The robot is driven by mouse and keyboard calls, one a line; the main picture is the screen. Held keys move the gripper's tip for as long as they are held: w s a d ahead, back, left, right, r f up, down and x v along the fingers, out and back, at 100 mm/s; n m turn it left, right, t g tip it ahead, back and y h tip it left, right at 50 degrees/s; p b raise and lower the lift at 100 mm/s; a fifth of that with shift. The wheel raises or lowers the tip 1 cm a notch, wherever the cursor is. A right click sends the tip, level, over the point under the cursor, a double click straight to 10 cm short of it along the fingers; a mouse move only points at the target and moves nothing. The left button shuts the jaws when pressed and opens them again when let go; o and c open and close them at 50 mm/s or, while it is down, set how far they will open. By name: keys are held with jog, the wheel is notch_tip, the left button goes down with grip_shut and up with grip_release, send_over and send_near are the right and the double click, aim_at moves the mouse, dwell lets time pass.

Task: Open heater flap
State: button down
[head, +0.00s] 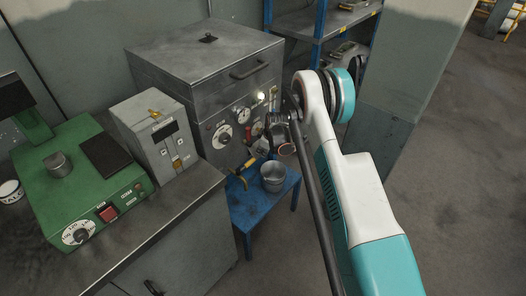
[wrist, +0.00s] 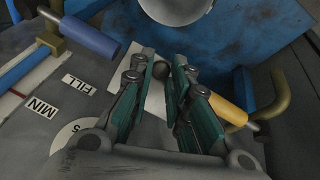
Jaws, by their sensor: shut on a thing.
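My gripper (head: 278,122) is at the right end of the grey steel cabinet's (head: 190,60) front panel, low and close to it. The wrist view shows its two green-padded fingers (wrist: 160,78) shut on a small dark knob (wrist: 160,70); a pale grey piece shows between the fingers. The fingers hide most of what the knob is fixed to, so I cannot tell whether it belongs to the heater flap. No opened flap can be made out. The cabinet's top is closed and has a bar handle (head: 250,68) at its upper front.
A blue stool (head: 245,215) with a metal pot (head: 272,177) stands below my gripper. A blue-grey handle (wrist: 92,38) and a yellow handle (wrist: 228,109) flank the fingers. A green machine (head: 75,190) and small grey box (head: 155,135) stand on the bench. Floor at right is clear.

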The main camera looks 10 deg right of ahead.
jog(key=shift+r+g+h, duration=0.65)
jog(key=shift+g+h, duration=0.05)
jog(key=shift+g, duration=0.2)
jog(key=shift+w, duration=0.1)
jog(key=c, duration=1.5)
grip_release()
jog(key=v, duration=1.2)
jog(key=shift+w+a, duration=0.1)
jog(key=shift+r, duration=0.15)
